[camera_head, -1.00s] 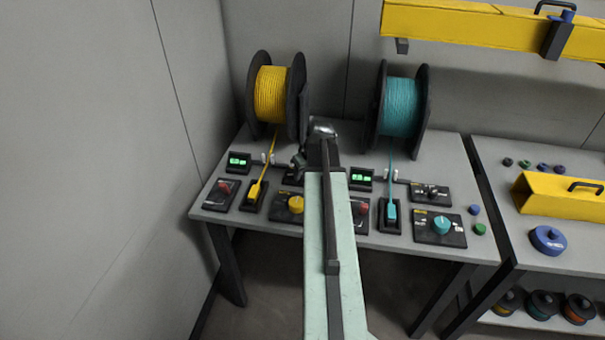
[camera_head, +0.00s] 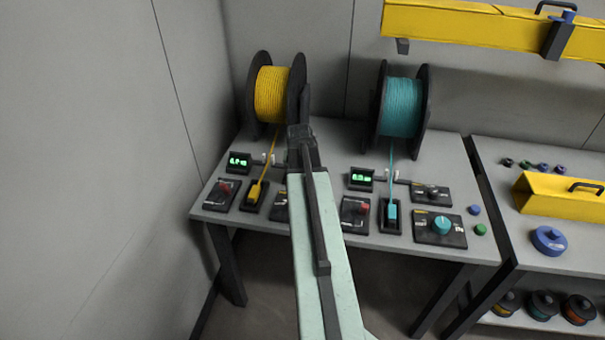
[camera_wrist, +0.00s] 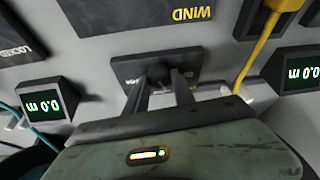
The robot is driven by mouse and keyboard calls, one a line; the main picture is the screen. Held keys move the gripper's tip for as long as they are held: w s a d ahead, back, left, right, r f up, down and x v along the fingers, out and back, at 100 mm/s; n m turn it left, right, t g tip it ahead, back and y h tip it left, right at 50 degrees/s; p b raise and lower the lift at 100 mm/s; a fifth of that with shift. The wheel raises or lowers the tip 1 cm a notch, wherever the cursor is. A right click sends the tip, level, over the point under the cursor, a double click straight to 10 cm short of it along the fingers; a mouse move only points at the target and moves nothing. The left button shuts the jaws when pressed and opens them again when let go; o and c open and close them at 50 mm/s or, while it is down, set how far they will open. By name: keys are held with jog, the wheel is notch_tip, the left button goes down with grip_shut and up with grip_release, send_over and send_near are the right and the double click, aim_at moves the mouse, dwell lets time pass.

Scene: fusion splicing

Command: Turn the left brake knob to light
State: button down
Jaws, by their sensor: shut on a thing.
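In the wrist view, which looks upside down, my gripper (camera_wrist: 160,92) has its two fingers on either side of a small dark knob (camera_wrist: 158,73). It is shut on this left brake knob. The knob sits on a dark panel (camera_wrist: 128,66) between the two green displays, behind the panel lettered WIND (camera_wrist: 140,12). The knob's setting and most of the panel's lettering cannot be read. In the head view my arm hides the knob and my fingertips.
The yellow fibre spool (camera_head: 271,95) and teal spool (camera_head: 401,107) stand at the table's back. A yellow cable (camera_wrist: 262,50) runs close beside my gripper.

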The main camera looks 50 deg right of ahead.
jog(key=shift+w+m+g+h, duration=0.1)
jog(key=shift+m+g+h, duration=0.4)
jog(key=shift+m, duration=1.5)
jog(key=shift+g, duration=0.3)
jog(key=c, duration=1.1)
grip_release()
jog(key=p+v, duration=0.7)
jog(key=shift+a+r, duration=0.1)
jog(key=shift+r, duration=0.3)
jog(key=shift+a, duration=0.1)
